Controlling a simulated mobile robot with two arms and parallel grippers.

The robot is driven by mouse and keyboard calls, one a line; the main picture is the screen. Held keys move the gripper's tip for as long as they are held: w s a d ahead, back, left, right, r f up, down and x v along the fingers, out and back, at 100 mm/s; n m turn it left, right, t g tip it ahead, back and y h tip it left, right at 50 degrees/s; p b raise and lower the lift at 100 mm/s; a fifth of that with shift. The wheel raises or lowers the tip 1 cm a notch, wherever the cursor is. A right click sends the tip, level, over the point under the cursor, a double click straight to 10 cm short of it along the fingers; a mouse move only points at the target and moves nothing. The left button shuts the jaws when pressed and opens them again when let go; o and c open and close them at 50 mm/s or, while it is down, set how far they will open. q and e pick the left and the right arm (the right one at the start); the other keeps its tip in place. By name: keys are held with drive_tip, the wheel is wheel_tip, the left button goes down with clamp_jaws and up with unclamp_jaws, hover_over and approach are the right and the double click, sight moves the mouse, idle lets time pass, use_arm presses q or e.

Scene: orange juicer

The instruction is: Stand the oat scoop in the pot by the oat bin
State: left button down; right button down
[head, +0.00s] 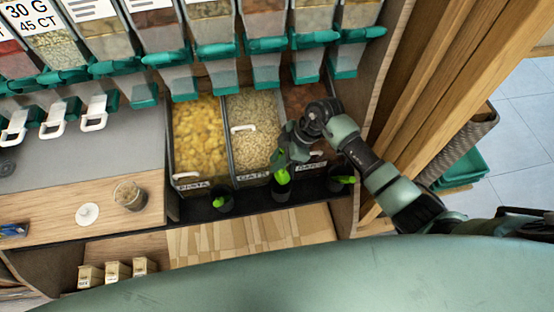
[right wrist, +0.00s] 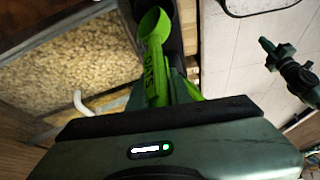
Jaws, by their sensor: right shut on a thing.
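My right gripper (head: 284,166) is shut on a bright green scoop (head: 282,176), which also shows in the right wrist view (right wrist: 152,52) with lettering along its handle. In the head view the scoop is directly over the dark middle pot (head: 283,192), in front of the oat bin (head: 255,125). I cannot tell whether its lower end is inside the pot or just above it. The oats also show in the right wrist view (right wrist: 70,52). A dark green jointed part at the right of the right wrist view may be my left gripper (right wrist: 284,62); its jaws are unclear.
The pasta bin (head: 200,140) is left of the oats and the dates bin (head: 312,100) right. Pots with green scoops stand at left (head: 223,202) and right (head: 338,182). Dispensers hang above. A wooden side post (head: 420,90) stands close to my right arm.

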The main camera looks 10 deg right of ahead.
sight(277, 175)
drive_tip(key=shift+f+b, duration=2.25)
drive_tip(key=shift+f, duration=2.45)
drive_tip(key=c, duration=0.7)
unclamp_jaws()
drive_tip(key=shift+o, duration=1.1)
drive_tip(key=shift+r, duration=0.15)
